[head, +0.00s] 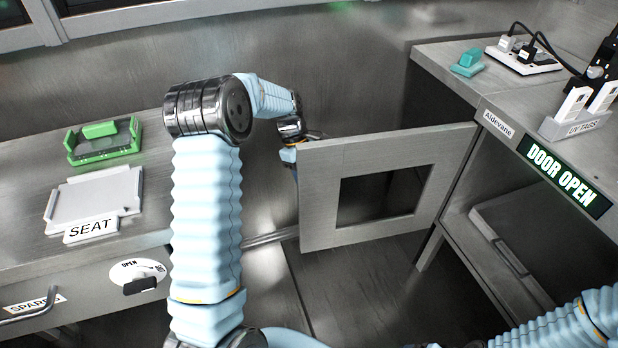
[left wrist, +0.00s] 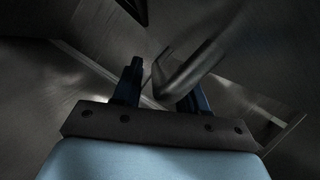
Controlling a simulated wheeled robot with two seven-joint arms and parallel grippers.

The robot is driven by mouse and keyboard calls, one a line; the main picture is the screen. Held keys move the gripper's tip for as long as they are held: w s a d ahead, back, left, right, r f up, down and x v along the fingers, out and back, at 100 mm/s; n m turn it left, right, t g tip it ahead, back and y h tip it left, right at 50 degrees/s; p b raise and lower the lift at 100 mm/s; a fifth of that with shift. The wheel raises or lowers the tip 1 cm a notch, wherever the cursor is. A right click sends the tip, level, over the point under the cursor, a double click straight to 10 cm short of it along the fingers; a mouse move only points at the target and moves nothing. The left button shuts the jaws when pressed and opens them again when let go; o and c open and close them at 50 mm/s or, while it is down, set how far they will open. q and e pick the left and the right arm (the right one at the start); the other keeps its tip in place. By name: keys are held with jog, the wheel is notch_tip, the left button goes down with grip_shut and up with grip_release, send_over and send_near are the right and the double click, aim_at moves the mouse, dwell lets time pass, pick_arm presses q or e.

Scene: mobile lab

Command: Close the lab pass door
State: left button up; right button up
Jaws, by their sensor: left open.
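The lab pass door (head: 320,190) is a grey metal panel with a square opening, in the middle of the head view. It stands open, swung out from the right bench across the aisle. My left arm reaches to the door's free left edge, and my left gripper (left wrist: 164,78) is mostly hidden behind it in the head view. In the left wrist view its fingers are apart, with a bent grey bar (left wrist: 190,72), perhaps the door handle, between or just beyond them; I cannot tell whether they touch. A lit sign (head: 563,177) reads DOOR OPEN. My right gripper is not visible.
The left bench (head: 25,215) carries a green holder (head: 103,155) and a SEAT plate (head: 95,195); a black knob (head: 139,286) is on its front. The right bench (head: 440,60) holds a teal block (head: 467,62) and a power strip (head: 523,60). Open floor (head: 365,285) lies below the door.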

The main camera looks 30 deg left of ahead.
pick_arm(q)
grip_shut()
dwell(0.3)
jog(key=shift+d, duration=0.1)
